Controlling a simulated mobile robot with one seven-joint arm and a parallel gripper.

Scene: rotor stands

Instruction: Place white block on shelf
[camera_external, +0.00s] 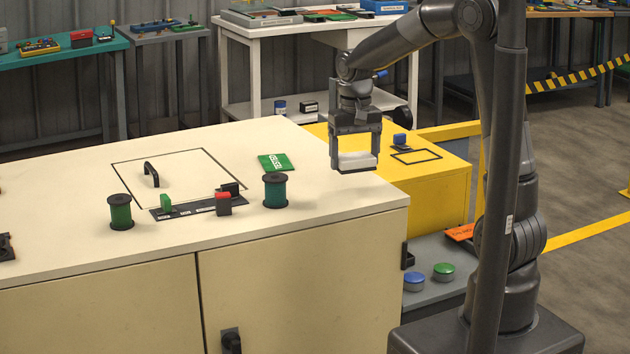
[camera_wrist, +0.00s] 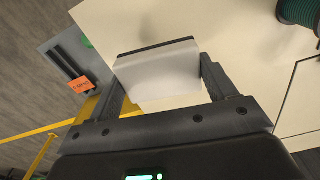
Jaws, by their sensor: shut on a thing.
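My gripper (camera_external: 354,163) is shut on a white block (camera_external: 357,160) and holds it above the right end of the cream cabinet top. The block also shows in the wrist view (camera_wrist: 160,72), between the two fingers, with a dark strip along its far edge. The white shelf unit (camera_external: 253,75) at the back has an upper surface and a lower shelf. I cannot tell whether this is the shelf meant. My gripper is well in front of it.
The cream cabinet (camera_external: 100,245) carries two green spools (camera_external: 120,213) (camera_external: 275,191), a black handle (camera_external: 151,174), a switch strip (camera_external: 196,206) and a green card (camera_external: 275,162). A yellow cabinet (camera_external: 435,185) stands right of it. A grey low surface (camera_external: 440,255) holds blue and green buttons.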

